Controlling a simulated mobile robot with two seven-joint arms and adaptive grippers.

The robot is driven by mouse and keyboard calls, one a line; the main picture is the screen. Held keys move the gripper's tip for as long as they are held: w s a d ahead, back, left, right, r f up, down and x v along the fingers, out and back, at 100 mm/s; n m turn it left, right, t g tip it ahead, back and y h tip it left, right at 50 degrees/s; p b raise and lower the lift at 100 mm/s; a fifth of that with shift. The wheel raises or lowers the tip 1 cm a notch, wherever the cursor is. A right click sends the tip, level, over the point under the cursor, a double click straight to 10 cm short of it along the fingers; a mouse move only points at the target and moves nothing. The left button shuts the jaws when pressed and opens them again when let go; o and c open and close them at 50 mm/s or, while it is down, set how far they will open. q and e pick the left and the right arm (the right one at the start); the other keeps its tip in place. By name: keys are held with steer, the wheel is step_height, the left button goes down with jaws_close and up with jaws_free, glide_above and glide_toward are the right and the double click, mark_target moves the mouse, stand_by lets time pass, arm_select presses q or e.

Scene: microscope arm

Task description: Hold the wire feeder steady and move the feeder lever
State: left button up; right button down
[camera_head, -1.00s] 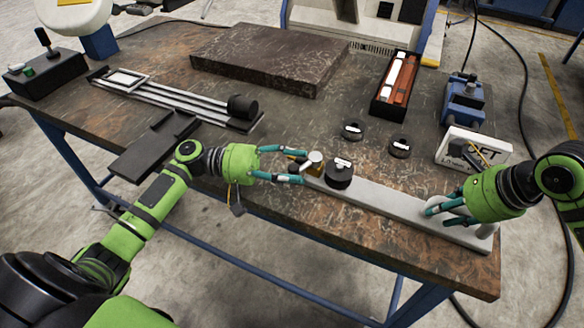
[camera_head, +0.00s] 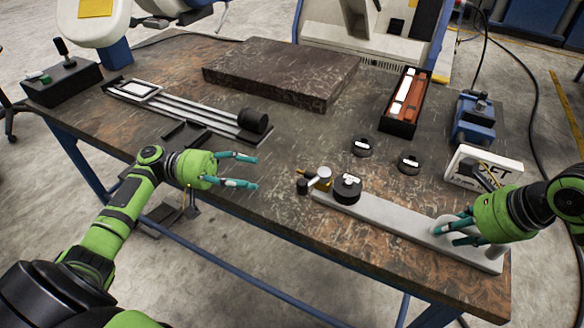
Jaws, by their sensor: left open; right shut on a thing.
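The wire feeder (camera_head: 400,225) is a long light-grey bar lying along the table's front edge. Its left end carries a black round knob (camera_head: 346,188) and a small brass block with a light cap. A short black-ended piece (camera_head: 302,187), which looks like the feeder lever, sticks out left of the block. My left gripper (camera_head: 252,171) is open and empty, left of the lever and apart from it. My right gripper (camera_head: 447,234) is shut around a light round part near the bar's right end; its fingers partly hide that part.
A white labelled box (camera_head: 470,166) and a blue device (camera_head: 474,120) stand at right. A dark slab (camera_head: 280,72), a red-and-white tray and a railed slide (camera_head: 200,112) lie farther back. The table centre is clear.

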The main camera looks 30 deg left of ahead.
steer(key=shift+s+d+f, duration=0.1)
steer(key=shift+s+f, duration=0.15)
steer(key=shift+f, duration=0.3)
steer(key=c, duration=1.1)
jaws_free()
steer(key=shift+c, duration=0.2)
arm_select(q)
steer(key=shift+w+f, duration=0.1)
steer(key=shift+w, duration=0.05)
arm_select(e)
steer(key=o, duration=0.4)
steer(key=shift+w, duration=0.15)
steer(key=shift+r, duration=0.2)
